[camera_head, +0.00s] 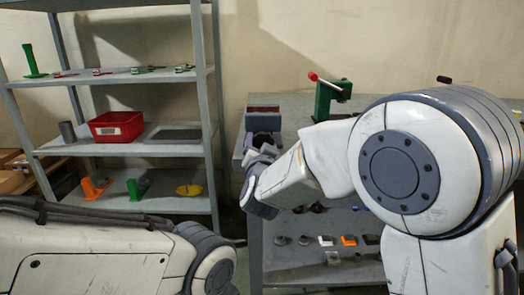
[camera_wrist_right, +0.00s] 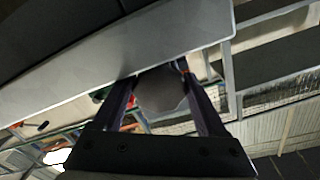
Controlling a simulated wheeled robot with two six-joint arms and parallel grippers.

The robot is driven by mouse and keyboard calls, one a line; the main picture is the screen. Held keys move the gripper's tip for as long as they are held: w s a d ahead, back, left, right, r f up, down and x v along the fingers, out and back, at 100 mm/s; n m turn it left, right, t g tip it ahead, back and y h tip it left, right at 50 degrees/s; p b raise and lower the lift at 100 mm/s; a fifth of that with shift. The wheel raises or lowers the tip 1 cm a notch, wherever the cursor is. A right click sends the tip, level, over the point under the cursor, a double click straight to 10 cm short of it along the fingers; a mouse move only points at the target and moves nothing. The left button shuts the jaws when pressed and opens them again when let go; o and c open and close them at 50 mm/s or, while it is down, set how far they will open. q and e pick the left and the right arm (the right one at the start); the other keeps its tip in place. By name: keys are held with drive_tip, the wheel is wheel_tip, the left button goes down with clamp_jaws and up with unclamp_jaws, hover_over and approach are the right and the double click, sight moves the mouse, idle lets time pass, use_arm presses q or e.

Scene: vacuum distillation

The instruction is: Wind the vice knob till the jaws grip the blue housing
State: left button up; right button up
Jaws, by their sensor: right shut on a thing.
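My right gripper (camera_head: 262,148) is at the front of a grey vice (camera_head: 240,150) on the left end of the workbench. In the right wrist view its two fingers (camera_wrist_right: 163,95) are on either side of a round dark grey knob (camera_wrist_right: 162,90), shut on it. The vice's top has a reddish-brown part (camera_head: 263,109). My gripper and forearm hide much of the vice front. I cannot make out the blue housing or how far apart the jaws are. My left arm lies low at the left, with its gripper out of view.
A green press (camera_head: 332,100) with a red-tipped lever stands on the bench behind my right arm. Small parts (camera_head: 326,241) lie on the bench's lower shelf. A grey rack (camera_head: 120,80) at the left holds a red bin (camera_head: 116,127), a grey cylinder (camera_head: 68,131) and coloured tools.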

use_arm(q)
drive_tip(key=shift+f, duration=0.15)
use_arm(e)
drive_tip(key=shift+d+r+m, duration=0.1)
drive_tip(key=shift+r+m, duration=0.25)
drive_tip(key=shift+m, duration=0.25)
drive_tip(key=shift+r, duration=0.1)
idle(0.5)
drive_tip(key=o, duration=1.3)
drive_tip(key=shift+n, duration=0.4)
drive_tip(key=shift+s+a+f, duration=0.25)
drive_tip(key=shift+s+f, duration=0.4)
drive_tip(key=shift+f, duration=0.05)
drive_tip(key=shift+s+f, duration=0.25)
drive_tip(key=shift+f, duration=0.05)
drive_tip(key=s+r, duration=0.1)
drive_tip(key=s, duration=0.9)
drive_tip(key=shift+s+d, duration=0.15)
